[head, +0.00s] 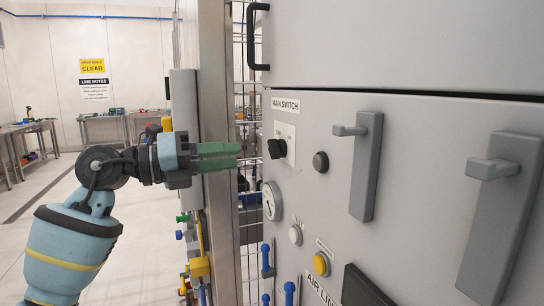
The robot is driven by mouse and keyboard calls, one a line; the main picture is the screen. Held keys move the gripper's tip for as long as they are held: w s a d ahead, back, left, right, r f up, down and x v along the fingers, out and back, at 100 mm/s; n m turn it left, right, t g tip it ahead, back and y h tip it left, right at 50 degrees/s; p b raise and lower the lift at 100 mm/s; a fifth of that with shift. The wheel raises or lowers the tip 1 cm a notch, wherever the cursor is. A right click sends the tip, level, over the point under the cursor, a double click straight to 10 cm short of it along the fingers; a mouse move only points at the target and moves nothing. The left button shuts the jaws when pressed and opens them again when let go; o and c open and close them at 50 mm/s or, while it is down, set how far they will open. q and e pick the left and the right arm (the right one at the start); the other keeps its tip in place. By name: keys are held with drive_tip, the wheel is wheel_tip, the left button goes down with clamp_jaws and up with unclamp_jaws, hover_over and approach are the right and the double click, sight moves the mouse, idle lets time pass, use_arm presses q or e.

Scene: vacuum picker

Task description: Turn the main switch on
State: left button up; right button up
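The main switch (277,148) is a black knob on a pale plate, under a "MAIN SWITCH" label (285,104) on the grey cabinet front. Small markings on the plate are too small to read, so its setting is unclear. My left gripper (238,156), with green fingers, points right toward the knob at about its height. A gap shows between the fingertips and the knob in the head view; they do not touch. The two fingers lie close together, and I cannot tell whether they are shut. My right gripper is not in view.
A dark round button (321,162) sits right of the switch, and a gauge (272,200) below it. Grey lever handles (366,165) stick out farther right. A black handle (253,37) is above. A metal post (216,220) stands behind my gripper.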

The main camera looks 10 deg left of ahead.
sight(269, 149)
use_arm(q)
drive_tip(key=x, duration=0.7)
drive_tip(key=shift+w+d+r+p, duration=0.15)
drive_tip(key=shift+w+r+p, duration=0.15)
drive_tip(key=shift+r+p, duration=0.1)
drive_tip(key=shift+c, duration=0.2)
clamp_jaws()
